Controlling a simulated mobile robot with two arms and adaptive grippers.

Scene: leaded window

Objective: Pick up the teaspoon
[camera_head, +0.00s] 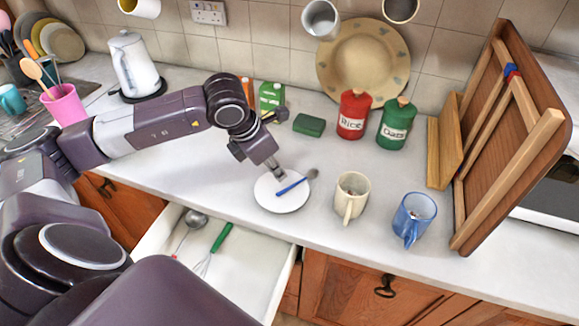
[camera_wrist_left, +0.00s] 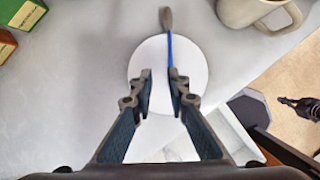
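The teaspoon (camera_head: 292,186) has a blue handle and a grey metal bowl. It lies across a small white plate (camera_head: 268,204) on the counter, its bowl past the plate's edge. In the left wrist view the teaspoon (camera_wrist_left: 169,45) points away from me, its handle running down towards the right finger. My left gripper (camera_head: 280,174) is over the plate, very close to the handle. In the left wrist view the left gripper (camera_wrist_left: 160,78) is open, with a clear gap between its fingers. Touch with the handle cannot be told.
A cream mug (camera_head: 352,194) and a blue mug (camera_head: 411,218) stand right of the plate. An open drawer (camera_head: 246,272) with a ladle and a green-handled whisk is below. Red (camera_head: 353,115) and green (camera_head: 396,124) canisters stand behind. Wooden boards (camera_head: 505,150) lean at the right.

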